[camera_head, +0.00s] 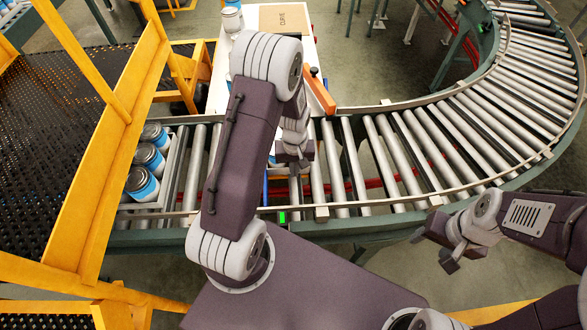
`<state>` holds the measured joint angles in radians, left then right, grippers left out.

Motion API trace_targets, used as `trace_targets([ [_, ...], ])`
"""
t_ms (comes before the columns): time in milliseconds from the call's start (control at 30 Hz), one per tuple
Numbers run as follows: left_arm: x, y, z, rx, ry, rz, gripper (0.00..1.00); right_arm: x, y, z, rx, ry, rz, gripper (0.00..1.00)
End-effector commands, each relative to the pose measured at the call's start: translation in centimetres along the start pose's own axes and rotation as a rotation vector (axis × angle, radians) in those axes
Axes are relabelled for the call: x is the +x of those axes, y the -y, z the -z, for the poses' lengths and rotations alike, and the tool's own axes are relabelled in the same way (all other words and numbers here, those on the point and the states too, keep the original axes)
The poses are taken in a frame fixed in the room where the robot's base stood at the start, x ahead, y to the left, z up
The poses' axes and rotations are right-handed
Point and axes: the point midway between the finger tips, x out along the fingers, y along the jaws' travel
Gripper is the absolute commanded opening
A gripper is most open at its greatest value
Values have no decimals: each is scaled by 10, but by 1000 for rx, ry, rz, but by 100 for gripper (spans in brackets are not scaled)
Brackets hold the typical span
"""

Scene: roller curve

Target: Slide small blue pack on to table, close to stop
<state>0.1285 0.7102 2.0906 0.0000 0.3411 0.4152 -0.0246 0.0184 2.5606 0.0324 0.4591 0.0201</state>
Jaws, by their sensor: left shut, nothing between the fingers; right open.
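Blue-and-white cans (148,158) stand in a row on the rollers at the left, beside the yellow rail. I cannot tell whether they are the small blue pack. A white table (312,55) adjoins the far side of the conveyor. An orange bar (319,92) sits at its near right corner; I cannot tell if it is the stop. My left gripper (294,160) is shut and empty above the rollers, right of the cans. Some blue shows behind my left arm, mostly hidden. My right gripper (436,251) is open and empty, on the near side of the conveyor.
The roller conveyor (390,150) curves away to the right with bare rollers. A yellow rail (125,120) and black mesh platform (70,90) border the left. A green light (282,217) shows on the near edge.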

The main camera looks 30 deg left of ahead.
Motion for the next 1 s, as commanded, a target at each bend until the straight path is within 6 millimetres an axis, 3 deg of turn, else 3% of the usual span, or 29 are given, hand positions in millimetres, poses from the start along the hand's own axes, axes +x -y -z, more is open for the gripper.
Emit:
trace_targets([
  [367,81,1,-2,0,4,2,0,-18,0,2,0,0,0,56],
  [500,77,0,24,-2,-2,-1,0,-30,1,3,0,-1,0,56],
  [633,79,0,36,-1,-2,-1,0,-34,1,4,0,0,0,56],
  [1000,81,0,40,0,0,0,0,-34,1,4,0,0,0,56],
])
